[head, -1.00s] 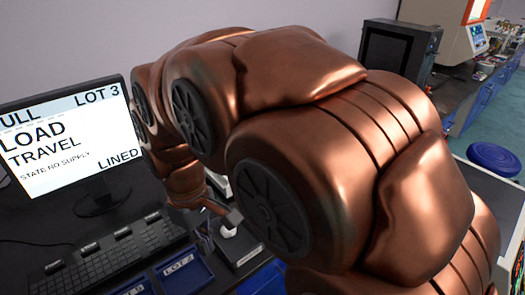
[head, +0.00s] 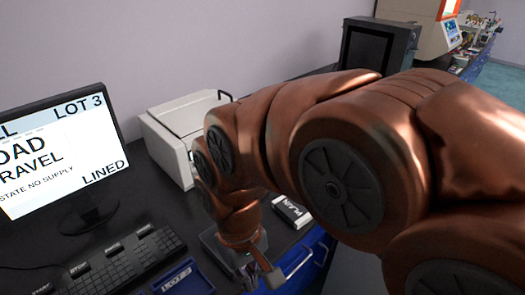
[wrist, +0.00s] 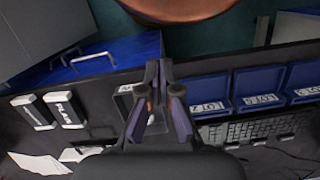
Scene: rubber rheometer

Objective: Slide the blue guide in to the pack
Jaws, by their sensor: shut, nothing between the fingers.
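My gripper (wrist: 158,72) is shut and empty above the dark bench near its front edge. It also shows in the head view (head: 266,274), low and partly cut off by the lower edge. Two white-topped dark packs lie to its left in the wrist view, one lettered pack (wrist: 66,110) and one beside it (wrist: 33,112). A lettered pack shows in the head view (head: 291,211), right of my wrist. I cannot make out a separate blue guide; my arm hides part of the bench.
Blue lot trays (wrist: 204,92) and a keyboard (wrist: 262,130) lie right of my gripper in the wrist view. A monitor (head: 55,150) and a white machine (head: 170,138) stand behind. Blue drawer fronts with handles (wrist: 92,58) run along the bench edge.

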